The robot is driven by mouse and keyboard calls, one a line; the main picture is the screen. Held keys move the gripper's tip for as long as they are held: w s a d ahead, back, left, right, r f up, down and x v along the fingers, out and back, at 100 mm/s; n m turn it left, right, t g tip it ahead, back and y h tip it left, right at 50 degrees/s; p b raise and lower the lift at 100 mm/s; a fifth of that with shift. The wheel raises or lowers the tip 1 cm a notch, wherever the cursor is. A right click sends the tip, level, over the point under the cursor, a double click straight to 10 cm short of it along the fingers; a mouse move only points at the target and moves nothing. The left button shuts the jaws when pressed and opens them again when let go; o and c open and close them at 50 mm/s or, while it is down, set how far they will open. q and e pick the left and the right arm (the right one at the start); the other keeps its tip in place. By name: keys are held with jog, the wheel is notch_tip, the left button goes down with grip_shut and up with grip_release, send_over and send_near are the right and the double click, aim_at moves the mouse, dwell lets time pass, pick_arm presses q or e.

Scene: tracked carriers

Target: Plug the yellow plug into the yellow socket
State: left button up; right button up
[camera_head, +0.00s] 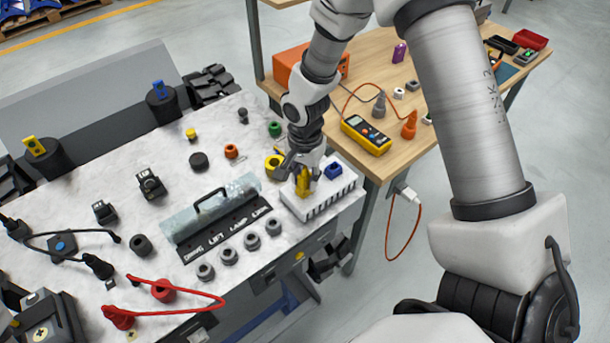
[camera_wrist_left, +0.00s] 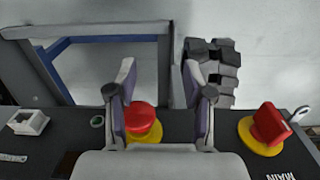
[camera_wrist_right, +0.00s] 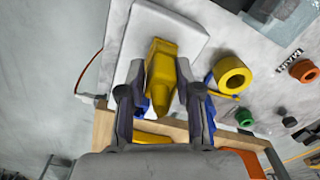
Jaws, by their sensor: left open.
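The yellow plug (camera_head: 303,183) is at the white block (camera_head: 320,194) near the table's right end. My right gripper (camera_head: 304,166) reaches down over it. In the right wrist view the yellow plug (camera_wrist_right: 161,75) lies between the two fingers (camera_wrist_right: 161,88), which appear closed against its sides. Whether it touches the block is unclear. A round yellow ring, apparently the yellow socket (camera_head: 273,164), sits just left of the gripper and shows apart from the plug in the right wrist view (camera_wrist_right: 232,74). My left gripper (camera_wrist_left: 160,78) is open and empty in the left wrist view.
A blue plug (camera_head: 333,171) stands on the block, close right of my right gripper. Green (camera_head: 274,129) and orange (camera_head: 231,151) sockets sit behind. A panel with a handle (camera_head: 210,205) lies left. The left wrist view shows red knobs (camera_wrist_left: 140,117) on yellow bases.

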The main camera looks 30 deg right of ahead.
jog(key=o, duration=0.4)
jog(key=shift+o, duration=0.2)
jog(key=shift+r, duration=0.1)
notch_tip(320, 180, up, 12)
jog(key=shift+f, duration=0.1)
jog(key=shift+f, duration=0.1)
